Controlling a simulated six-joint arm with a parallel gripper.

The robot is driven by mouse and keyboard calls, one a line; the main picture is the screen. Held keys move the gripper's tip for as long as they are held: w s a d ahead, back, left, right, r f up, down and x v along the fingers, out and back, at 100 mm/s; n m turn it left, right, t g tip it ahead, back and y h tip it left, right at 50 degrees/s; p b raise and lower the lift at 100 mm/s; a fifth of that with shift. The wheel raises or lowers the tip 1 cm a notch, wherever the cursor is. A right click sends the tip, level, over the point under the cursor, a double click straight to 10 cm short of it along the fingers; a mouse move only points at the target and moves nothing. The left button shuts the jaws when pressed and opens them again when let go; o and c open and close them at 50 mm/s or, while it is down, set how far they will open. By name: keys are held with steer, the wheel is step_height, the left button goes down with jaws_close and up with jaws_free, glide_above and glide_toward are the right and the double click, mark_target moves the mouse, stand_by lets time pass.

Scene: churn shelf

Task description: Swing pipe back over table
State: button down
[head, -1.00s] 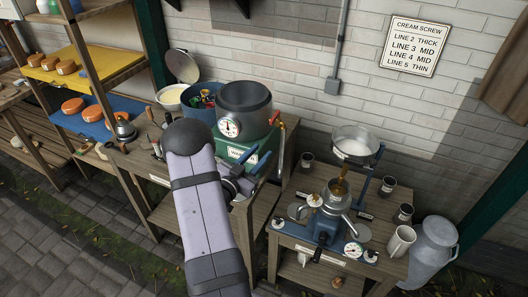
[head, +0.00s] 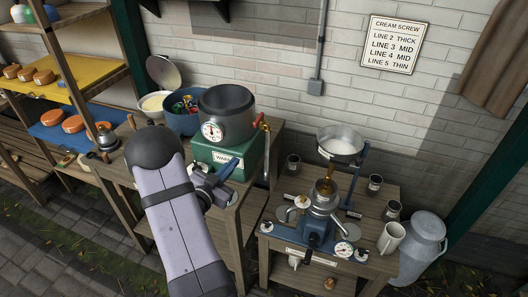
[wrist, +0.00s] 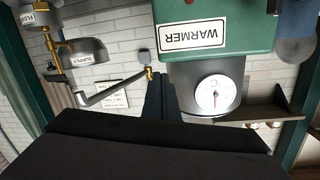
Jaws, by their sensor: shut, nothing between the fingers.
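The pipe (wrist: 105,95) shows in the wrist view as a grey tube, left of my fingers, with a brass joint at its near end. In the head view, the pipe (head: 267,152) hangs by the red-handled tap at the right of the warmer (head: 226,125). My gripper (head: 234,165) is in front of the warmer's green base, left of the pipe. Its dark fingers (wrist: 162,92) are together and empty, just right of the brass joint; I cannot tell whether they touch it. My arm hides part of the table (head: 250,215) under the warmer.
A separator (head: 320,215) stands on the lower right bench (head: 375,262) beneath the supply bowl (head: 340,146). Cups and a mug (head: 391,238) stand around it, with a milk churn (head: 422,248) at the right. A blue tub (head: 184,122) is left of the warmer.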

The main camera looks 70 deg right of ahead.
steer(key=w+t+y+p, duration=0.1)
steer(key=w+t+y, duration=0.1)
steer(key=w, duration=0.4)
steer(key=w+f+m+t+y+p, duration=0.1)
steer(key=w+t+y, duration=0.1)
steer(key=w, duration=0.4)
steer(key=w+d+t+y+p, duration=0.1)
steer(key=w+t+y, duration=0.1)
steer(key=w+y, duration=0.2)
steer(key=shift+w+d+f+m+t+y, duration=0.1)
steer(key=shift+w+f+m+t+y, duration=0.1)
steer(key=shift+w, duration=0.25)
steer(key=shift+w+f+m+t+y, duration=0.1)
steer(key=shift+w+f+t, duration=0.1)
steer(key=shift+w, duration=0.25)
steer(key=y, duration=0.1)
step_height(320, 180, up, 17)
steer(key=m+g+y+b, duration=0.2)
steer(key=m+g+y, duration=0.4)
steer(key=m+g, duration=0.3)
glide_above(267, 153)
steer(key=s+a, duration=0.2)
step_height(267, 153, down, 10)
steer(key=p, duration=0.5)
steer(key=shift+a+f, duration=0.15)
steer(key=shift+f, duration=0.05)
